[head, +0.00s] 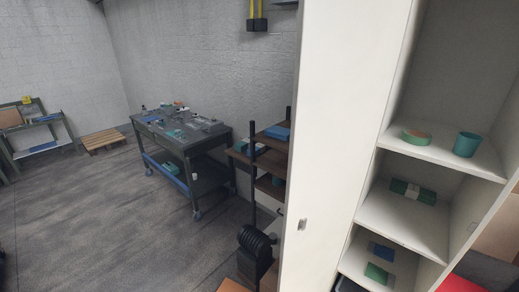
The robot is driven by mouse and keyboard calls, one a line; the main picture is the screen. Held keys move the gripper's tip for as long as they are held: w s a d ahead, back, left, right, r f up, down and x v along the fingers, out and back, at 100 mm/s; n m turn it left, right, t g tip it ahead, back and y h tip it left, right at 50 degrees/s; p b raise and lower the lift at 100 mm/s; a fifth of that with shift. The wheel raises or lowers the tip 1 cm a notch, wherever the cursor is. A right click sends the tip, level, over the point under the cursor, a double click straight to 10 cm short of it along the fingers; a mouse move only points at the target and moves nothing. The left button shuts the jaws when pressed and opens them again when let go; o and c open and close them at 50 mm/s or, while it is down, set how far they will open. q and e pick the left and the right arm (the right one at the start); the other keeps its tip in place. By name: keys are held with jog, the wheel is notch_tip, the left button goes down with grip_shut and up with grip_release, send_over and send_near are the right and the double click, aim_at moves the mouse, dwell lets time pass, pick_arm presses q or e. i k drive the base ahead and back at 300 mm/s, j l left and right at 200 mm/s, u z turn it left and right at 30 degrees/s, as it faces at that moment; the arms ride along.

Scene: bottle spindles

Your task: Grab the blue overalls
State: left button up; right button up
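I cannot make out blue overalls for certain. A flat blue item (278,132) lies on top of the dark wooden shelf unit beside the white cabinet; it may be folded cloth. A small dark blue item (381,252) lies on a low shelf inside the white cabinet, its kind unclear. Neither of my grippers is in view.
The open white cabinet (428,234) fills the right side, with its tall white panel (328,130) in front. Its shelves hold a teal cup (466,144) and a round roll (416,136). A grey workbench (190,145) stands by the wall. Open floor (95,220) lies left.

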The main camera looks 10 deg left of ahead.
aim_at(261, 148)
jog(key=i+j+z, duration=0.1)
jog(key=i+j, duration=0.2)
jog(key=i+j+z, duration=0.15)
jog(key=j, duration=0.25)
jog(key=i+j+z, duration=0.1)
jog(key=i+j, duration=0.25)
jog(key=i+j+z, duration=0.15)
jog(key=j, duration=0.3)
jog(key=i+j+z, duration=0.1)
jog(key=i+j, duration=0.15)
jog(key=j, duration=0.15)
jog(key=i+j+z, duration=0.15)
jog(key=j, duration=0.3)
jog(key=i+j+z, duration=0.1)
jog(key=i+j, duration=0.15)
jog(key=j, duration=0.25)
jog(key=i+j+z, duration=0.15)
jog(key=j, duration=0.3)
